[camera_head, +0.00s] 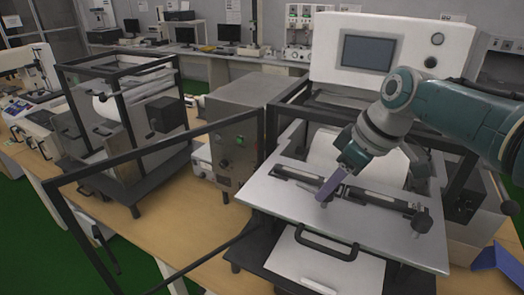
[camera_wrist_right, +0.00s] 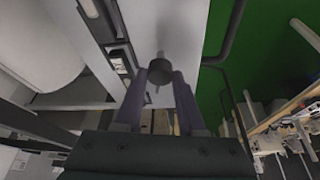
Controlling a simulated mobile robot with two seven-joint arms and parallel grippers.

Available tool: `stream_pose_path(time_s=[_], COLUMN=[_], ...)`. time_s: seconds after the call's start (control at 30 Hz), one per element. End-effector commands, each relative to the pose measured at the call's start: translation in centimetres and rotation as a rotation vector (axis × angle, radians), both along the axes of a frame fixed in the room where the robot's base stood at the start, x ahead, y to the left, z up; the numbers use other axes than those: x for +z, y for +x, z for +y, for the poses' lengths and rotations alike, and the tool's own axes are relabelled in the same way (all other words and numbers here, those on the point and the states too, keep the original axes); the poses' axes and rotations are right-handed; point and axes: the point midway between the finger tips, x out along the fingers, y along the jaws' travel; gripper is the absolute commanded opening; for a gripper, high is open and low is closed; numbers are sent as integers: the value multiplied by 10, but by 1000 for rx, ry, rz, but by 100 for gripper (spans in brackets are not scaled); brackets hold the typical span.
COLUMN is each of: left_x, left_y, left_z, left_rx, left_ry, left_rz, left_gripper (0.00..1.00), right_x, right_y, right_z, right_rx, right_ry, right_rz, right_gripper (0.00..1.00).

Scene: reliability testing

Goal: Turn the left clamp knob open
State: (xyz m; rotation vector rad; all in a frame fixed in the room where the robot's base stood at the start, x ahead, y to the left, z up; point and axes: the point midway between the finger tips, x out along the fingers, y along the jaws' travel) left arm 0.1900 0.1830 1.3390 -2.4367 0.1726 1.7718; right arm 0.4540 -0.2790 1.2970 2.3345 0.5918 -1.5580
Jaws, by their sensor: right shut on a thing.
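The left clamp knob (camera_wrist_right: 158,70) is a dark round knob with a thin pin, seen in the right wrist view between the two purple fingers. My right gripper (camera_head: 325,190) reaches down from the right in the head view and is shut on this knob, at the middle of the metal clamp plate (camera_head: 375,243). The fingers hide most of the knob there. The right clamp knob (camera_head: 422,220) stands free at the plate's right end. Dark clamp bars (camera_head: 380,198) lie along the plate. My left gripper is not in view.
A black frame door (camera_head: 165,137) stands open on the left, its edge near the plate. A black handle (camera_head: 325,245) sits at the plate's front. A control box (camera_head: 233,150) stands left of the machine (camera_head: 425,55). A purple-blue piece (camera_head: 497,258) shows at lower right.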

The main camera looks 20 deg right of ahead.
Motion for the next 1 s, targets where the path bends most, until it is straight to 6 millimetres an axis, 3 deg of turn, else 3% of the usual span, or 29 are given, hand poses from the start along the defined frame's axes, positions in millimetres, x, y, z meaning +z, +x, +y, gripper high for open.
stream_pose_path(time_s=[0.33, 0.97, 1.0], left_x=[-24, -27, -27], left_y=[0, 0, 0], left_z=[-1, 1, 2], left_rx=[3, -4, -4], left_ry=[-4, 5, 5], left_rz=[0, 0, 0], left_gripper=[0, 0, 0], right_x=[-2, -1, -1], right_y=[1, 0, 0], right_z=[-2, -1, -1], right_rx=[178, 227, 227], right_ry=[-2, -2, -2], right_rz=[1, 2, 2], right_gripper=[0, 0, 41])
